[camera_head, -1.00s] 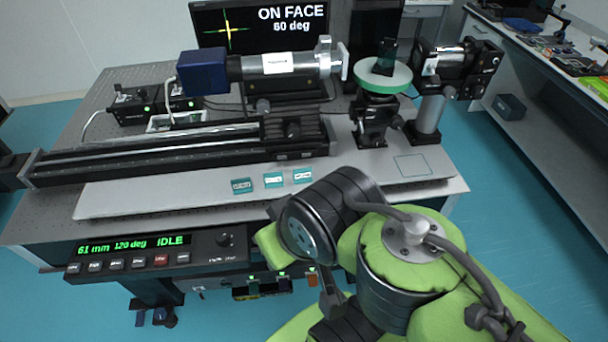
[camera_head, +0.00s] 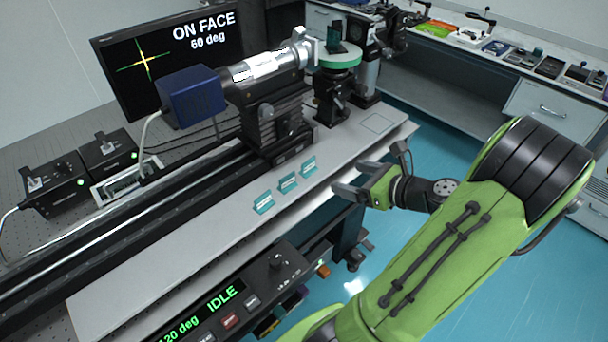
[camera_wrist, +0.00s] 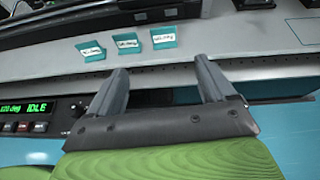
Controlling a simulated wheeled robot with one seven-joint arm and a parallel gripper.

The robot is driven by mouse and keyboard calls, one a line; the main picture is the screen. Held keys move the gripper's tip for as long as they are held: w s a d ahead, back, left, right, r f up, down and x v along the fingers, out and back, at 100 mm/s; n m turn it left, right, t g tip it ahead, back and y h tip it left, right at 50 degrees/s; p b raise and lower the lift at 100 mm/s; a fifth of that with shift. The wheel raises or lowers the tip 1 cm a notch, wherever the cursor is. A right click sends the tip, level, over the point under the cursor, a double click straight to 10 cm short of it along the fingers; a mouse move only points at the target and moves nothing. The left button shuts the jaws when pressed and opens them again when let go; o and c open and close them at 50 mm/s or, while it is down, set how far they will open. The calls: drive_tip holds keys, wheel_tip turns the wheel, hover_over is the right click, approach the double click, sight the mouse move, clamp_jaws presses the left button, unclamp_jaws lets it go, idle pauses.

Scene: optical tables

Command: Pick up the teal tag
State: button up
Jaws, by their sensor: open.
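The pale plate (camera_head: 225,222) has bare room around the tags. Behind them stand the black rail (camera_head: 130,222), the blue-ended tube (camera_head: 192,97) and the round green-rimmed stage (camera_head: 336,56). The control panel (camera_head: 225,310), reading IDLE, is below the front edge.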

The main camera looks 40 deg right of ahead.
drive_tip(key=b, duration=0.3)
approach(309, 163)
drive_tip(key=x, duration=0.5)
drive_tip(key=shift+s+f, duration=0.2)
drive_tip(key=shift+f, duration=0.15)
drive_tip(key=x, duration=0.3)
drive_tip(key=b+x, duration=0.1)
drive_tip(key=x, duration=0.1)
drive_tip(key=shift+w+r, duration=0.1)
drive_tip(key=shift+w, duration=0.35)
drive_tip(key=shift+r, duration=0.1)
drive_tip(key=c, duration=1)
